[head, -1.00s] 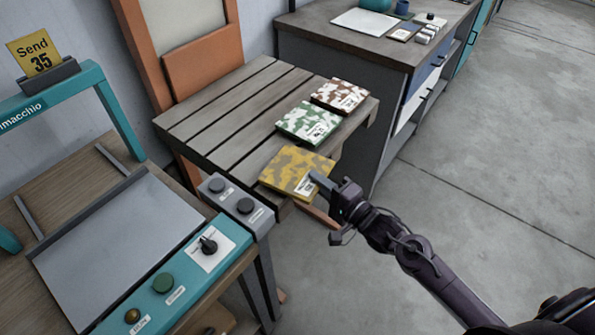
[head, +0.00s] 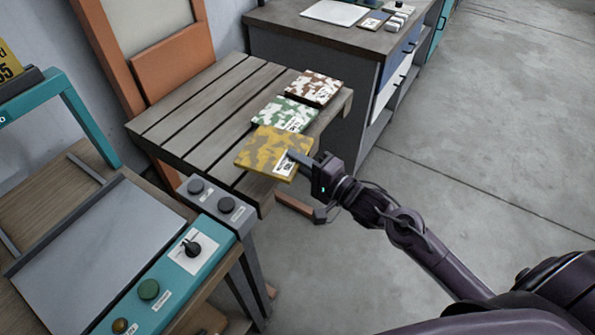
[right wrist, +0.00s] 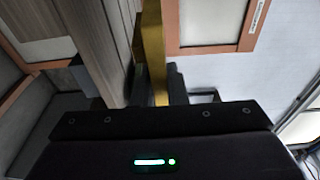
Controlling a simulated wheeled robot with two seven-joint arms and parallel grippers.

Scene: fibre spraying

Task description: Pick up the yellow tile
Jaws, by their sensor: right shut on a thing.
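The yellow tile (head: 268,150) has a yellow and grey-brown camouflage pattern and a white label at its near right corner. My right gripper (head: 298,160) is shut on that labelled corner. In the head view the tile appears a little above the slatted wooden table (head: 190,120), overlapping the edge of the green tile. In the right wrist view the tile (right wrist: 153,55) shows edge-on as a yellow strip running into the jaws, with the tabletop to its left. My left gripper is not in view.
A green-and-white tile (head: 287,113) and a brown-and-white tile (head: 315,87) lie on the table behind the yellow one. A teal control panel (head: 165,275) with knobs stands at front left. A grey cabinet (head: 330,60) stands behind; open floor lies right.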

